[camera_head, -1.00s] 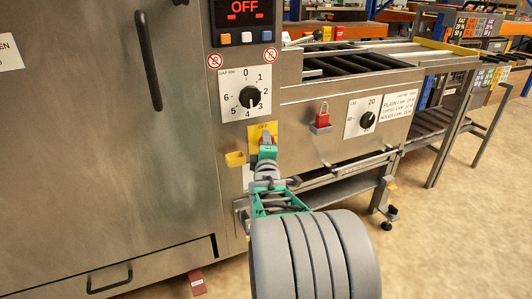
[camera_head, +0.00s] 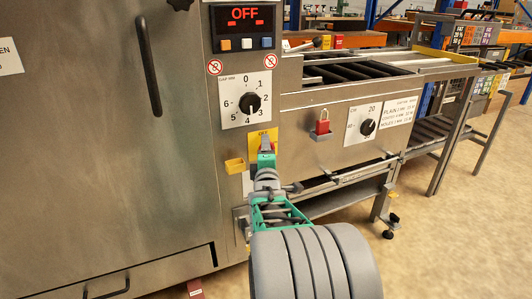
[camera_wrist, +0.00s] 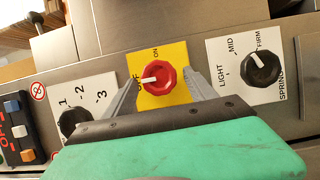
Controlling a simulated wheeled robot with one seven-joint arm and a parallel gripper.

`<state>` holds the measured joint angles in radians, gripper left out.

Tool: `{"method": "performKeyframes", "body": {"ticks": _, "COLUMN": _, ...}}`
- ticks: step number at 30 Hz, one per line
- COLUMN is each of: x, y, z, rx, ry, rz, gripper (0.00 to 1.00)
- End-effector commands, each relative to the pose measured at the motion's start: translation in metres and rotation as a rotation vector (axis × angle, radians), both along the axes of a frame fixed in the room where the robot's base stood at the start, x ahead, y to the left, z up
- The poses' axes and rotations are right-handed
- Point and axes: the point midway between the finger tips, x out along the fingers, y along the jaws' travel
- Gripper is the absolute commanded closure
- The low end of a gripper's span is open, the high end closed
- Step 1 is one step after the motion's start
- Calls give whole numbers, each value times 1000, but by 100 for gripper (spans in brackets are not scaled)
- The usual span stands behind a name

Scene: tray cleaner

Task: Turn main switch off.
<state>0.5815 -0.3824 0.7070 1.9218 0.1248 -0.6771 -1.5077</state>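The main switch is a red round knob (camera_wrist: 158,78) on a yellow plate (camera_wrist: 172,52) marked OFF and ON. In the wrist view its white pointer is turned left, towards the OFF mark. My gripper (camera_wrist: 160,88) is open, with one finger on each side of the knob and a gap to both. Whether the fingertips reach past the knob's face is hard to tell. In the head view my gripper (camera_head: 266,144) covers the knob and most of the yellow plate (camera_head: 254,138).
A numbered dial (camera_head: 250,103) sits above the switch, below a display (camera_head: 245,14) reading OFF. A red padlock (camera_head: 322,125) and another dial (camera_head: 367,127) are to the right. A small yellow holder (camera_head: 235,165) juts out at lower left. A black SPRING dial (camera_wrist: 262,68) flanks the switch in the wrist view.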

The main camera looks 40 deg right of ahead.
Motion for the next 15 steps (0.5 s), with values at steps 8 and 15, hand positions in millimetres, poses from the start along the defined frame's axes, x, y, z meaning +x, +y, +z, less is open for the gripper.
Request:
{"method": "performKeyframes", "body": {"ticks": 8, "x": -1, "y": 1, "z": 1, "rx": 1, "ry": -1, "rz": 0, "gripper": 33}}
{"method": "performKeyframes", "body": {"ticks": 15, "x": -33, "y": 27, "z": 5, "rx": -1, "ry": -1, "rz": 2, "gripper": 33}}
